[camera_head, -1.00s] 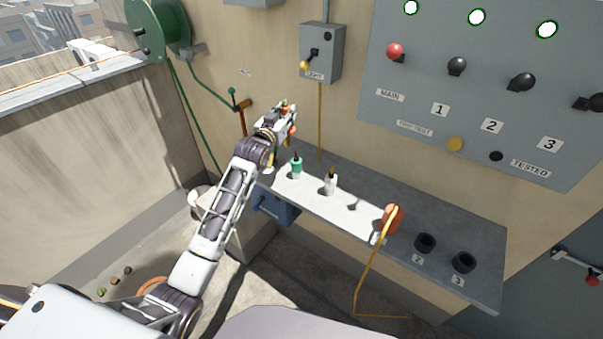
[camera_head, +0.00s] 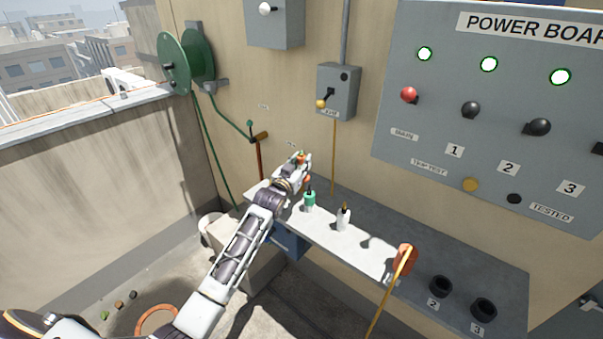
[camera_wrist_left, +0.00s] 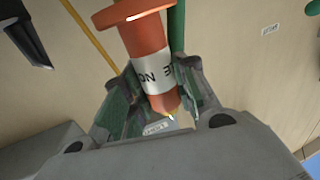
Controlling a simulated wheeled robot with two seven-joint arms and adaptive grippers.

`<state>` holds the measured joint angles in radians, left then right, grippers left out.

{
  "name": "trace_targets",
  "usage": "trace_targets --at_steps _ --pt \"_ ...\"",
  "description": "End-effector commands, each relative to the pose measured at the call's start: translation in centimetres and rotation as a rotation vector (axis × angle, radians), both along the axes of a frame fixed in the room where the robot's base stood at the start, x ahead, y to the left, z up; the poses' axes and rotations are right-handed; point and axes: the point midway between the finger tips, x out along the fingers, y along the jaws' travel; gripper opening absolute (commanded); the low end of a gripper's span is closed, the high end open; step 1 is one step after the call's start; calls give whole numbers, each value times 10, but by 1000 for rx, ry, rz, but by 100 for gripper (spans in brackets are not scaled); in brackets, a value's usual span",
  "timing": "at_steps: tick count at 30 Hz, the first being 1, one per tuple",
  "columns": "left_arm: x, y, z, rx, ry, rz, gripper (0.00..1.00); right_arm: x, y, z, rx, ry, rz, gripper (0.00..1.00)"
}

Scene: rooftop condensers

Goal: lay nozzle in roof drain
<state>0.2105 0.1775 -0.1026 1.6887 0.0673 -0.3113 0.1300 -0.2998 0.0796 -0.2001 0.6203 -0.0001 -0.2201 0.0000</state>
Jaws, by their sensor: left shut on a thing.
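My left gripper (camera_head: 303,160) is above the left end of the shelf, near the wall. In the left wrist view its fingers (camera_wrist_left: 158,105) are shut around an orange thing (camera_wrist_left: 145,38) with a wide flange, a white lettered band and a tapered tip. I cannot tell from its shape or lettering whether this is the nozzle. In the head view only a small orange patch of it shows. An orange ring (camera_head: 139,325) lies on the floor at the lower left, partly cut off by my arm; I cannot tell whether it is the roof drain. My right gripper is out of view.
A shelf (camera_head: 500,278) holds a green bottle (camera_head: 310,201), a white bottle (camera_head: 343,220), an orange plug (camera_head: 404,259) with a yellow cable, and black sockets. A green hose reel (camera_head: 175,62) and the power board (camera_head: 455,110) are on the wall. Small debris (camera_head: 119,306) lies near the ring.

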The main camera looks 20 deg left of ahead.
Motion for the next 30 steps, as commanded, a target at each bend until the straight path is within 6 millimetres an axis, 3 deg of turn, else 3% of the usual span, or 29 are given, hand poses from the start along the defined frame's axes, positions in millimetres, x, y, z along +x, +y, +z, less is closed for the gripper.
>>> trace_targets --at_steps 12,24,30 --pt "0 0 -3 0 -2 0 0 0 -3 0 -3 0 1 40" --pt "0 0 -38 0 -1 0 0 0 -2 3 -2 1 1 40" --pt "0 0 -39 0 -3 0 0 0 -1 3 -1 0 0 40"
